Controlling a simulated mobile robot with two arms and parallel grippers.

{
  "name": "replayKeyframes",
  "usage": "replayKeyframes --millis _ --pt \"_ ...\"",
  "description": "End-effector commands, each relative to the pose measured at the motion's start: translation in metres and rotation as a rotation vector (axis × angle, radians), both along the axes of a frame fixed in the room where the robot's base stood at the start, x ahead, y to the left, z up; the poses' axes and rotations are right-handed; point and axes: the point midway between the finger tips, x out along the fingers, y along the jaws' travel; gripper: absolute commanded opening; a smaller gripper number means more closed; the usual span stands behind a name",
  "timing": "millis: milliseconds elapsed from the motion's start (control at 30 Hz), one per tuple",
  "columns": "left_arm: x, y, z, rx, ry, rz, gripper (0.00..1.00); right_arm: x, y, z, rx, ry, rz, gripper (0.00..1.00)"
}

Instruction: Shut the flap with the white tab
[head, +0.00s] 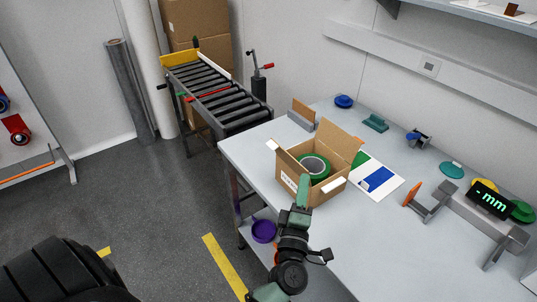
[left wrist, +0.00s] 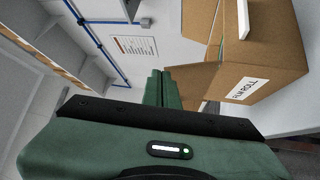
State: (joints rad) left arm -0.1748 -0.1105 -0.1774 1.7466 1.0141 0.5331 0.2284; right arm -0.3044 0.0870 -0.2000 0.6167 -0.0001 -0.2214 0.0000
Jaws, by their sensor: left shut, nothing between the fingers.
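An open cardboard box (head: 325,190) stands on the pale workbench, with a green roll (head: 315,168) inside. A brown flap (head: 328,136) stands up at its back. A white tab or flap edge (head: 333,185) shows at the front right, and another pale piece (head: 272,145) at the left corner; I cannot tell which flap each belongs to. My left gripper (head: 303,180) is shut and empty, at the box's near side by the labelled wall. In the left wrist view its green fingers (left wrist: 158,87) are together beside a brown flap; the box (left wrist: 262,62) is at right. My right gripper is out of view.
A white and blue sheet (head: 375,178) lies right of the box. A grey bracket with an orange part (head: 430,203) and a gauge display (head: 489,201) stand farther right. A roller conveyor (head: 210,95) is behind the bench. Bare bench (head: 365,230) lies in front of the box.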

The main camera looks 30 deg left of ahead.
Motion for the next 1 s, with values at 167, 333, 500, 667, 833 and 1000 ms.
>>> replayKeyframes --millis 167,333,500,667,833,1000 --pt "-0.018 0.055 -0.012 -0.290 -0.090 0.327 0.00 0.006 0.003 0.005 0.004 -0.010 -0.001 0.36" --pt "-0.035 0.074 -0.027 -0.407 -0.110 0.485 0.00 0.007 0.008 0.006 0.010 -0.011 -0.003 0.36" --pt "-0.030 0.087 -0.029 -0.423 -0.114 0.512 0.00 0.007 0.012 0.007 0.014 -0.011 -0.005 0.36" --pt "-0.013 0.111 -0.026 -0.419 -0.115 0.511 0.00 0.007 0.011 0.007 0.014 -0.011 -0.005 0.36" --pt "0.010 0.141 -0.024 -0.418 -0.115 0.512 0.00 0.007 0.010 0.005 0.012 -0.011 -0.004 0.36" --pt "0.033 0.152 -0.021 -0.424 -0.114 0.507 0.00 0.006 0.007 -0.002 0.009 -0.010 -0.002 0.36"
